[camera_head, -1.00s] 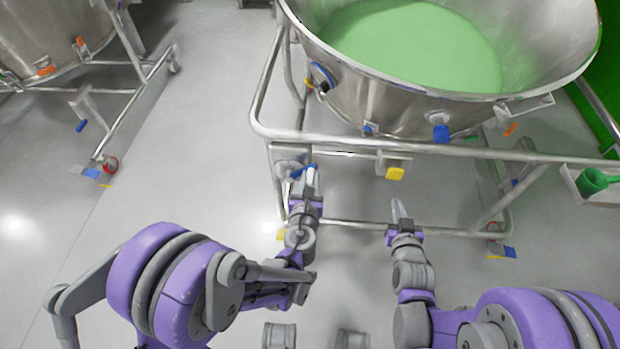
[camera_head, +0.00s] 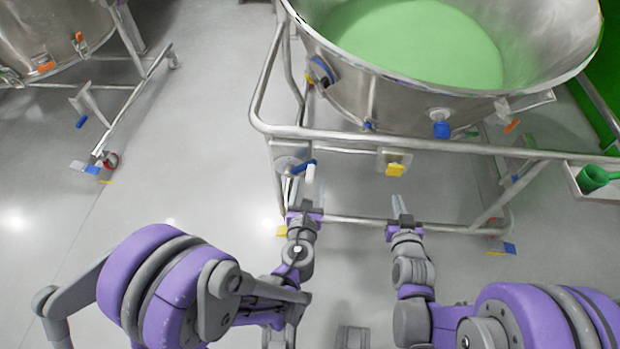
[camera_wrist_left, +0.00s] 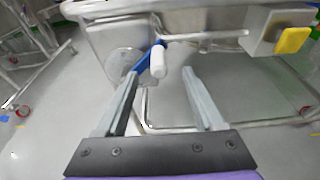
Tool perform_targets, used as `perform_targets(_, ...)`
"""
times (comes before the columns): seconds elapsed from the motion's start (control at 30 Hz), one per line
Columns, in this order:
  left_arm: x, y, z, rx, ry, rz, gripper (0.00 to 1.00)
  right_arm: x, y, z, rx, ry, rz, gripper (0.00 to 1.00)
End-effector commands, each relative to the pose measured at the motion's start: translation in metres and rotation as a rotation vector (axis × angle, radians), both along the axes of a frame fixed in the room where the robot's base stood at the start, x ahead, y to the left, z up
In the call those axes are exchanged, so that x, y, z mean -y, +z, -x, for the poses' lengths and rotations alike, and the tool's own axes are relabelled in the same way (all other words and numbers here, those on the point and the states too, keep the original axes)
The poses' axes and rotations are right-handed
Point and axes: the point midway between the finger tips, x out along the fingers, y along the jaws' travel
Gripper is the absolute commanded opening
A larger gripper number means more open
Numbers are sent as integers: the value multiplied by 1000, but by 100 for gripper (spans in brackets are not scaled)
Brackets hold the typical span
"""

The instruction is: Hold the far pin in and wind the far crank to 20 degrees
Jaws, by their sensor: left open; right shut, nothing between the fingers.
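A crank with a blue arm (camera_head: 304,166) and a white handle (camera_head: 310,173) sits on a round grey disc at the left corner of the vessel's frame. The handle also shows in the left wrist view (camera_wrist_left: 158,62). A yellow pin knob (camera_head: 396,169) sticks out of a pale block on the frame rail, right of the crank; it also shows in the left wrist view (camera_wrist_left: 293,40). My left gripper (camera_head: 305,194) is open just short of the handle, its fingers (camera_wrist_left: 160,78) apart and empty. My right gripper (camera_head: 397,198) is shut and empty, below the yellow knob.
A large steel vessel (camera_head: 400,105) with green contents stands above the tubular frame rail (camera_head: 450,149). A lower rail (camera_head: 350,222) runs near the grippers. Another vessel (camera_head: 50,35) stands at far left, with open floor between.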

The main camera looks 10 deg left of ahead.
Motion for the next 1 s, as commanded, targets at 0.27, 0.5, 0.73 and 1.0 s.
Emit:
perform_targets(0.27,0,0,35,0,-1,0,70,0,0,0,0,0,0,0)
perform_targets(0.5,0,0,55,0,-1,0,70,0,0,0,0,0,0,0)
perform_targets(0.73,0,0,56,0,0,0,70,0,0,0,0,0,0,0)
perform_targets(1.0,0,0,56,0,0,0,70,0,0,0,0,0,0,0)
